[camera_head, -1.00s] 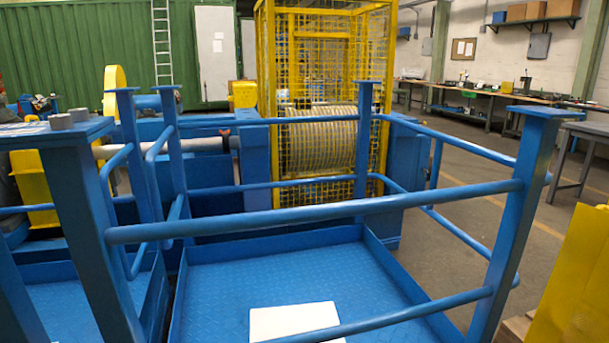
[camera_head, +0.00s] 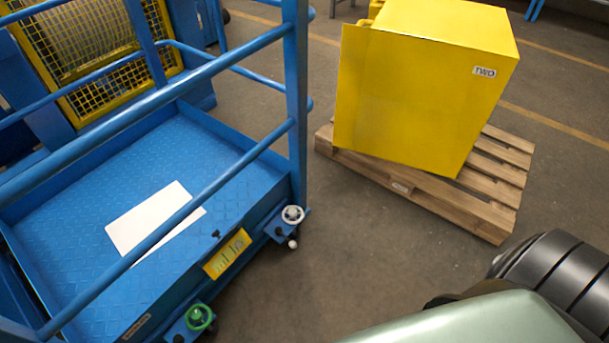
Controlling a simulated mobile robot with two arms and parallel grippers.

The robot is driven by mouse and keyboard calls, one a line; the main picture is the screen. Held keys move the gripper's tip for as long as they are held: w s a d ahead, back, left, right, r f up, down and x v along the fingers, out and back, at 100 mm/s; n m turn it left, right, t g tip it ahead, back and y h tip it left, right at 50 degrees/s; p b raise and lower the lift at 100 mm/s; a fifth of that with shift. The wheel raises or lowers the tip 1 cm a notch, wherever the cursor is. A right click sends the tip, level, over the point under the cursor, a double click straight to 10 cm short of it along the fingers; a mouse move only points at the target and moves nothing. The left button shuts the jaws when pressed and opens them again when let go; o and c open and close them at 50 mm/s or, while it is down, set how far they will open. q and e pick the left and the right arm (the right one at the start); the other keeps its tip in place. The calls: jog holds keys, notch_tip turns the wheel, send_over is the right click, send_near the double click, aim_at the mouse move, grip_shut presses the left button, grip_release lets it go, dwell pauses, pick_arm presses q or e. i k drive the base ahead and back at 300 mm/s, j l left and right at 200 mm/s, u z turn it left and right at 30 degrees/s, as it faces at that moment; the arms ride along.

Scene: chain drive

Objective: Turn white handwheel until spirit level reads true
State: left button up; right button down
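The white handwheel (camera_head: 293,215) sits on a blue bracket at the near right corner of the blue platform (camera_head: 95,190), below the corner post. A small white ball or knob (camera_head: 292,244) hangs just under it. A yellow plate (camera_head: 228,254) with small greenish marks is on the platform's front side, left of the white handwheel; it may be the spirit level, but its reading is too small to tell. A green handwheel (camera_head: 199,317) is farther left and lower. Neither gripper shows; a pale green and black part of my own body fills the lower right.
A yellow box (camera_head: 420,90) marked TWO stands on a wooden pallet (camera_head: 440,197) right of the platform. Blue rails (camera_head: 150,105) run above the platform, and a white sheet (camera_head: 152,222) lies on its floor. Open grey floor (camera_head: 350,245) lies between platform and pallet.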

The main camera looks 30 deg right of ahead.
aim_at(292, 212)
jog(key=z, duration=0.8)
